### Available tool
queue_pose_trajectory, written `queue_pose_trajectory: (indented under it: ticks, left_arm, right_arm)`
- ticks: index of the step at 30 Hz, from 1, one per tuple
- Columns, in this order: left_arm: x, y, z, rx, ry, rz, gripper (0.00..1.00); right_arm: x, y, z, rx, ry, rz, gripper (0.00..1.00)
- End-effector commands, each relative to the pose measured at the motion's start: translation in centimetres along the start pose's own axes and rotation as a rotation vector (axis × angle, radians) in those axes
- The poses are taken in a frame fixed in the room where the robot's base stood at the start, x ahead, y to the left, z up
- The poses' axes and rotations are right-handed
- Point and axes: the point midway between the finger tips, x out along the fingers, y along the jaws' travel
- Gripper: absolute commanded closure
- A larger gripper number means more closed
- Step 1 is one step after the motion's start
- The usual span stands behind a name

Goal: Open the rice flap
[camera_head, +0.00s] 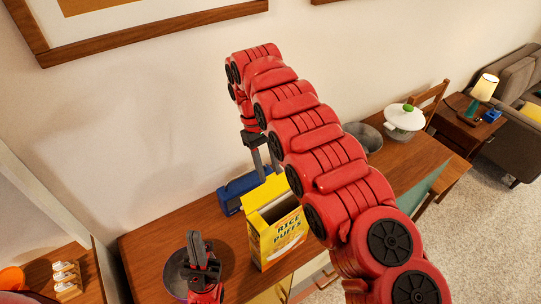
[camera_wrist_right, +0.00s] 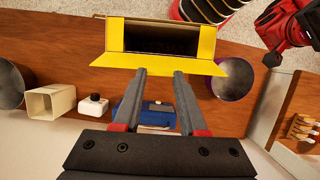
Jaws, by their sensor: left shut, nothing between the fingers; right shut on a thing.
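The yellow Rice Puffs box (camera_head: 278,237) stands upright on the wooden table in the head view. Its top is open, showing a dark inside, and it also shows from above in the right wrist view (camera_wrist_right: 160,22). The yellow rice flap (camera_wrist_right: 160,67) sticks out from the opening's edge on the wall side. My right gripper (camera_wrist_right: 160,75) is shut on this flap, with its fingers reaching down to it. My left gripper (camera_head: 203,250) is shut and empty, left of the box and in front of a dark bowl. My right arm hides part of the table right of the box.
The dark purple bowl (camera_head: 173,275) stands left of the box. A blue object (camera_head: 229,195) is behind the box near the wall. The table left of the blue object is clear.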

Motion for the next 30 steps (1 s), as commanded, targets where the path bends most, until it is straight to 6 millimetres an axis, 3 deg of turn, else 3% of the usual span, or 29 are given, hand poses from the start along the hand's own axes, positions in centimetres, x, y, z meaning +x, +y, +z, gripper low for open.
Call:
queue_pose_trajectory:
  ticks: [16,17,21,30]
  left_arm:
    - [-0.13,0.01,0.02,0.0,-0.001,0.0,1.0]
    - [-0.12,0.0,0.02,0.0,0.0,0.0,1.0]
    - [-0.1,0.0,0.02,0.0,0.0,0.0,1.0]
    - [-0.03,0.0,0.01,0.0,0.0,0.0,1.0]
  right_arm:
    - [0.88,-0.5,0.46,0.002,-0.034,-0.004,1.0]
    - [0.89,-0.51,0.46,0.002,-0.034,-0.004,0.53]
    - [0.74,-0.5,0.44,0.002,-0.032,-0.003,0.28]
    - [0.47,-0.51,0.43,0.001,-0.028,-0.002,0.28]
